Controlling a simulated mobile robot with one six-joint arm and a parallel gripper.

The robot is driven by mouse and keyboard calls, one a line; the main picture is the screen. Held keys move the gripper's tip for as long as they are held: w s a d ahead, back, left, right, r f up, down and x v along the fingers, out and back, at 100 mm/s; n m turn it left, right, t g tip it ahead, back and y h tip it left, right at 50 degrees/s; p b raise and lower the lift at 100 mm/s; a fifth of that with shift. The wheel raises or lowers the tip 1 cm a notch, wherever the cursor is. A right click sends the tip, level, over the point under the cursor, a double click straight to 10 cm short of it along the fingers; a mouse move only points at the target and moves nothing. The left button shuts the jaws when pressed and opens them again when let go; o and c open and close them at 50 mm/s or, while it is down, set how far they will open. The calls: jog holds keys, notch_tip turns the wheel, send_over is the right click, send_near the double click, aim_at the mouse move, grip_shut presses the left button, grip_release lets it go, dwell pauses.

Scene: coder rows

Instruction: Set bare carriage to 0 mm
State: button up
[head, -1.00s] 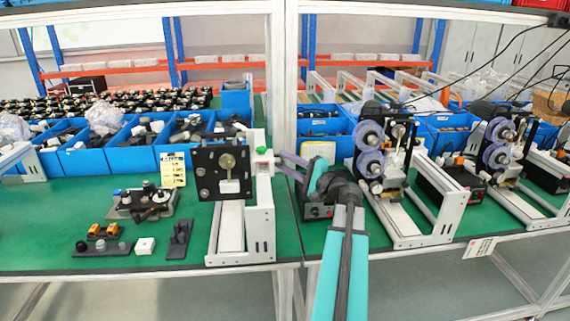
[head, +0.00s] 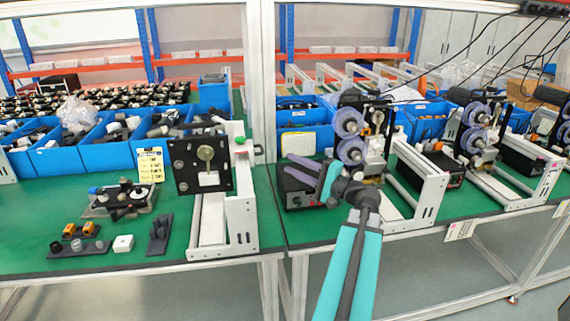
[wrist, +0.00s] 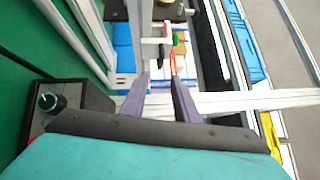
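A white-framed unit with a black plate (head: 190,165) and no purple reels stands on the left bench. It looks like the bare carriage unit, with a round brass-coloured knob (head: 205,153) on the plate and a white rail (head: 212,218) below. A green button (head: 240,140) sits on the top of its frame. I cannot read any scale. My gripper (head: 303,165), with purple fingers, is to the right of this unit and apart from it, above a black control box (head: 297,190). In the wrist view my gripper (wrist: 158,77) is open, with nothing clearly held.
Units with purple reels (head: 350,135) stand to the right. Blue bins (head: 105,152) line the back of the bench. A white post (head: 268,80) rises between the benches. Small parts and a white block (head: 123,243) lie at left; green mat is bare in front.

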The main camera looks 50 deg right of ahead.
jog(key=shift+s+f, duration=0.15)
jog(key=shift+s, duration=0.9)
